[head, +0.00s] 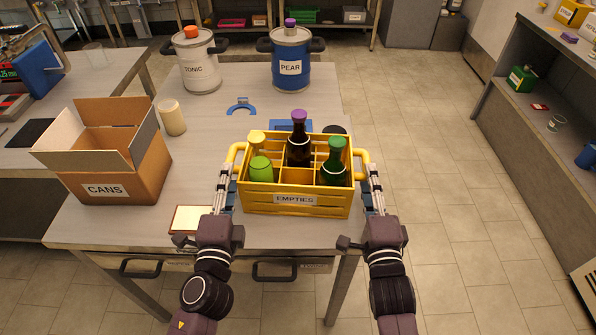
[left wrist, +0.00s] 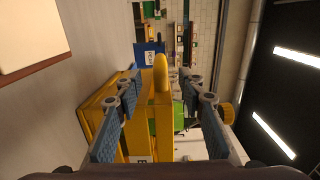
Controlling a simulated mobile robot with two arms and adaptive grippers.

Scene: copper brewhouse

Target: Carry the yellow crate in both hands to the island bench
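The yellow crate (head: 270,203), labelled EMPTIES, sits on the steel table near its front edge. It holds several bottles in compartments, among them a dark bottle with a purple cap (head: 299,145), a green-capped bottle (head: 334,165) and a light green one (head: 261,171). My left gripper (head: 229,172) is at the crate's left handle. In the left wrist view its fingers (left wrist: 160,82) stand apart on either side of the yellow handle (left wrist: 162,72), with gaps showing. My right gripper (head: 371,174) is at the right handle (head: 361,158), its fingers looking similarly spread. The island bench cannot be identified for certain.
An open cardboard box (head: 135,186) labelled CANS, a cream cylinder (head: 172,118), a TONIC keg (head: 198,68) and a blue PEAR keg (head: 290,68) share the table. A framed tile (head: 190,219) lies near the front edge. Tiled floor (head: 440,170) is clear at right, before shelves.

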